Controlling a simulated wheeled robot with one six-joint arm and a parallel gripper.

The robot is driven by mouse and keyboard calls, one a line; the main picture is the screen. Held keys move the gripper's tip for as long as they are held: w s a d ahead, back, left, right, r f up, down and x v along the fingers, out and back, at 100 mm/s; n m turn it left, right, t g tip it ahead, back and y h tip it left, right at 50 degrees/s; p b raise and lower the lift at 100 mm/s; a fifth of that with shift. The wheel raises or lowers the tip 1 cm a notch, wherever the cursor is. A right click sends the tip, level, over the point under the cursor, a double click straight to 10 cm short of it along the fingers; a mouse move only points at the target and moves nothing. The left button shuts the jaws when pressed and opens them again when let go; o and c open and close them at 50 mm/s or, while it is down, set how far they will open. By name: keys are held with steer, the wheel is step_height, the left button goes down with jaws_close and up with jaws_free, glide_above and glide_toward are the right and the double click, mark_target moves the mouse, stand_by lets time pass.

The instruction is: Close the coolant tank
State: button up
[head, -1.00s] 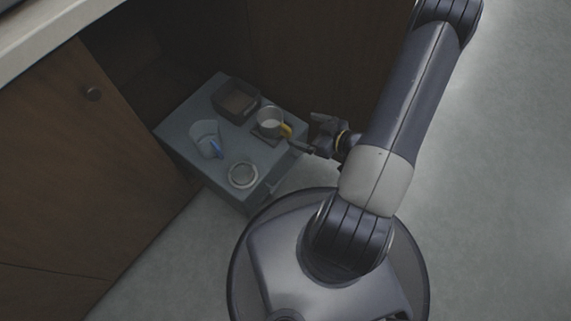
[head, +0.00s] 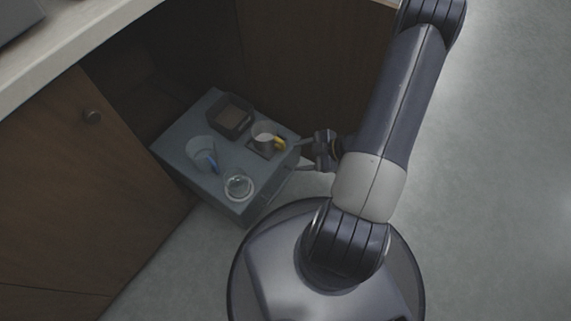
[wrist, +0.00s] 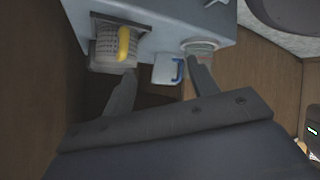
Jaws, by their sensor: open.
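A grey bench unit (head: 175,150) carries several vessels, and no label shows which is the coolant tank. A cup with a yellow handle (head: 264,133) stands near its right edge. A clear vessel with a blue handle (head: 201,148) stands to the left, and a round glass-like vessel (head: 239,187) at the front. My gripper (head: 303,154) is open and empty at the unit's right edge. In the wrist view its spread fingers (wrist: 163,73) show the yellow handle (wrist: 124,44) beyond the left fingertip and a blue handle (wrist: 178,71) between the fingers.
A dark square open box (head: 231,115) stands at the back of the unit. Brown cabinet panels (head: 75,185) are at the left and behind, under a pale counter (head: 75,43). The floor at the right (head: 490,200) is clear.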

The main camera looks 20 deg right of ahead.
mark_target(277, 172)
steer(key=d+n+g, duration=0.1)
steer(key=n, duration=0.1)
steer(key=s+d+n+g+h+p, duration=0.1)
steer(key=n, duration=0.1)
steer(key=s+d+n+g, duration=0.1)
steer(key=n, duration=0.1)
steer(key=shift+f, duration=0.3)
steer(key=c, duration=0.5)
steer(key=shift+s+d+f+n+g+h+p, duration=0.15)
steer(key=shift+d+n+h, duration=0.1)
steer(key=shift+n, duration=0.15)
steer(key=shift+d+f+n+g+h+p, duration=0.15)
steer(key=shift+d+n+h, duration=0.1)
steer(key=shift+n, duration=0.15)
steer(key=shift+c, duration=1.2)
steer(key=shift+a+f, duration=0.1)
steer(key=shift+f, duration=0.15)
steer(key=shift+c, duration=0.8)
steer(key=b+x, duration=0.5)
steer(key=x, duration=0.4)
steer(key=shift+f+b, duration=0.2)
steer(key=shift+b, duration=0.2)
jaws_close()
steer(key=shift+w+a+b, duration=0.45)
steer(key=shift+w+a, duration=0.5)
steer(key=shift+w, duration=0.3)
steer(key=shift+w+a+r, duration=0.15)
steer(key=shift+w+a, duration=0.15)
steer(key=shift+w, duration=0.2)
